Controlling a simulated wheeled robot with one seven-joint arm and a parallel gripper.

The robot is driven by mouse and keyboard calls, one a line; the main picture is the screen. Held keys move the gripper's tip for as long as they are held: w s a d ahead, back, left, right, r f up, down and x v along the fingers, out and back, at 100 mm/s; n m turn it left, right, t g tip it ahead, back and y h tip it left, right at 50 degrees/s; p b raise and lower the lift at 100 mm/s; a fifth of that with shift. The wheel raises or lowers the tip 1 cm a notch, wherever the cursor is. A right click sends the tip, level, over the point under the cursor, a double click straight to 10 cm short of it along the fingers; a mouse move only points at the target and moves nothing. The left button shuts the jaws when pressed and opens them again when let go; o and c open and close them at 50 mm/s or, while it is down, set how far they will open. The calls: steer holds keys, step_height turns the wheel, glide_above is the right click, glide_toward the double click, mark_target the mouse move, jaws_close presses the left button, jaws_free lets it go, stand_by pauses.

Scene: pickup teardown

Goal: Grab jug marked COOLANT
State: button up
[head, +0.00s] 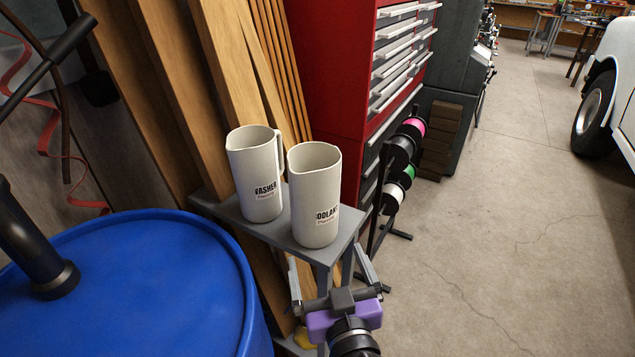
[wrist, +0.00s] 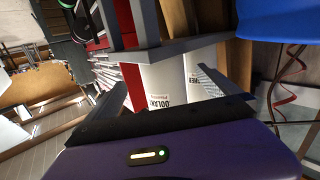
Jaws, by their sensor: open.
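The jug marked COOLANT (head: 315,195) is a tall off-white jug standing upright at the right front of a small grey stand (head: 222,207). No handle of it shows. A similar jug marked WASHER (head: 257,172) stands just left of and behind it, with its handle on the right. My gripper (head: 326,262) is open and empty, below and in front of the stand's top, its fingers spread below the COOLANT jug and apart from it. In the wrist view, the COOLANT jug (wrist: 160,84) appears upside down beyond the fingers, partly behind the stand's frame, with the WASHER jug (wrist: 196,64) beside it.
A blue drum (head: 130,285) fills the lower left, close to the stand. Wooden boards (head: 165,95) lean behind the jugs. A red tool chest (head: 335,70) and a rack of spools (head: 400,160) stand to the right. Concrete floor (head: 490,220) lies open at right.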

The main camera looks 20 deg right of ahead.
mark_target(318, 210)
steer(key=w+r, duration=0.1)
steer(key=r, duration=0.1)
steer(key=w+r+m+h+p, duration=0.1)
steer(key=r, duration=0.2)
steer(key=w+r+h+p, duration=0.1)
steer(key=r, duration=0.2)
steer(key=shift+w+m, duration=0.35)
steer(key=shift+m, duration=0.05)
steer(key=x, duration=0.2)
steer(key=p+x, duration=0.1)
steer(key=x, duration=0.1)
steer(key=p+x, duration=0.1)
steer(key=x, duration=0.1)
steer(key=shift+w+r, duration=0.3)
steer(key=shift+r, duration=0.05)
steer(key=shift+w+d+f, duration=0.1)
steer(key=shift+w+d, duration=0.05)
steer(key=shift+w, duration=0.35)
steer(key=c, duration=1.5)
steer(key=shift+o, duration=0.2)
